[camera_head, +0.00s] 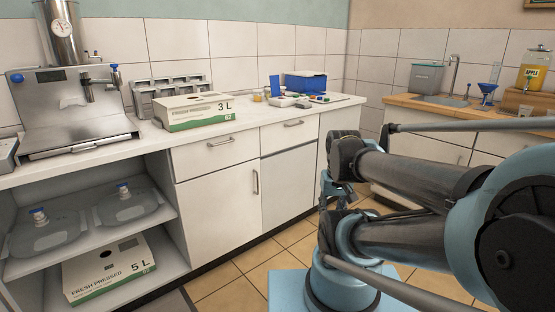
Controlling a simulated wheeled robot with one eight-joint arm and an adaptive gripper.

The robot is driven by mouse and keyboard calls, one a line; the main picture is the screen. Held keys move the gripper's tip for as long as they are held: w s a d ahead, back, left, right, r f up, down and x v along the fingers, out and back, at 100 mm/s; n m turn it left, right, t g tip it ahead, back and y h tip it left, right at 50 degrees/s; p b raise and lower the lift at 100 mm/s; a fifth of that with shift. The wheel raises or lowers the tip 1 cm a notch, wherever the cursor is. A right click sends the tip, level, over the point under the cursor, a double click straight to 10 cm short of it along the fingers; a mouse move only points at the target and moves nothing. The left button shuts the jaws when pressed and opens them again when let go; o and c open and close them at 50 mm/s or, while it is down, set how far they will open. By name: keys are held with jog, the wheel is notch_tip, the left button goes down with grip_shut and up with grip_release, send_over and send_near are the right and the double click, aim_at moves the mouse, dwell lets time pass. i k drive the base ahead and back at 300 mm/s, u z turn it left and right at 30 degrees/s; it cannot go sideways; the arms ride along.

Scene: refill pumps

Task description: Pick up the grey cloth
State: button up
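I cannot pick out a grey cloth with certainty. A small pale grey patch (72,93) with an uneven outline shows on the sloped front of the steel machine (38,110) at the left; I cannot tell whether it is a cloth or a reflection. My arm is folded at the right. My gripper (335,192) seems to hang at the end of the forearm, far from the machine and above the floor. It is small and dark there, partly merged with my own arm links, so its fingers cannot be made out.
The white counter (245,122) holds a 3 L carton (193,110), a metal rack (172,90) and a blue box (305,82). A sink counter (455,109) stands right. Tiled floor (235,290) is clear ahead.

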aim_at(303, 105)
jog(key=z, duration=0.2)
jog(key=i, duration=1.55)
jog(key=z, duration=0.25)
